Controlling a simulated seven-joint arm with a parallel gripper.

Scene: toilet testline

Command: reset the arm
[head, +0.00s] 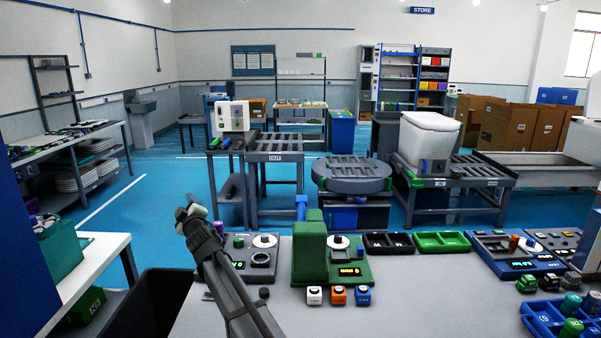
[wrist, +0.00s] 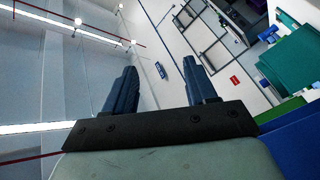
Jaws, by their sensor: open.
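My arm (head: 232,280) rises from the bottom edge in the head view, left of the green test unit, and leans up and to the left. Its far end is above the left part of the grey bench, and its fingers are too small to make out there. In the wrist view my gripper (wrist: 162,78) shows two dark blue fingers standing apart with nothing between them. The wrist camera looks at a tilted view of the wall and ceiling lights, with no object close to the fingers.
The grey bench (head: 215,318) carries a green test unit (head: 312,250), three small blocks (head: 338,296), a black tray (head: 388,243), a green tray (head: 441,241) and blue panels (head: 505,255). A white toilet (head: 430,135) stands on the line behind. A black bin (head: 150,305) is left of my arm.

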